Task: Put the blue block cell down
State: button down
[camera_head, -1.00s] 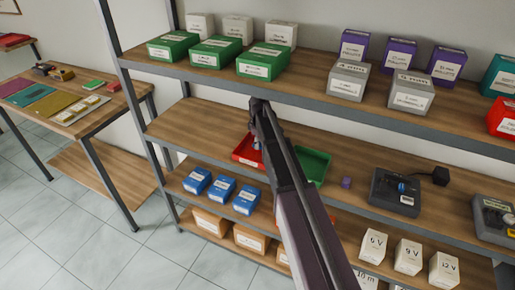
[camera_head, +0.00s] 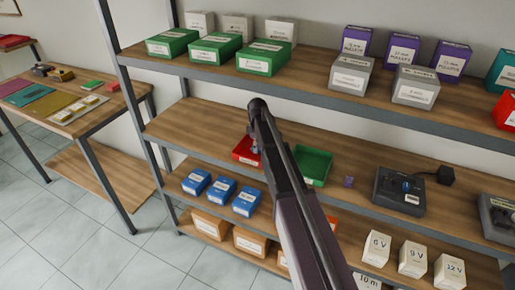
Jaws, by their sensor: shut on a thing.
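My gripper (camera_head: 255,146) hangs from the end of my arm over the red tray on the middle shelf, partly hidden by my own arm. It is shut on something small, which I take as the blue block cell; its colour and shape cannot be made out. The red tray (camera_head: 240,152) stands left of my arm, and its right part is hidden. A green tray (camera_head: 314,166) stands just right of the arm and looks empty. I cannot tell whether the held thing touches the red tray.
A small purple block (camera_head: 348,182) lies on the middle shelf (camera_head: 190,125), right of the green tray. A dark device (camera_head: 399,196) with a blue round part stands farther right. The upper shelf (camera_head: 310,90) with boxes overhangs behind. Blue boxes (camera_head: 221,191) sit below. The shelf's left part is bare.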

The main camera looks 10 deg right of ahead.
jog(key=shift+f, duration=0.2)
jog(key=shift+c, duration=1.9)
grip_release()
jog(key=shift+r, duration=0.2)
notch_tip(320, 180, up, 8)
jog(key=p, duration=0.7)
jog(key=shift+f, duration=0.25)
jog(key=s+m, duration=1)
jog(key=s, duration=1.9)
jog(key=shift+s+m, duration=0.25)
jog(key=shift+m, duration=0.15)
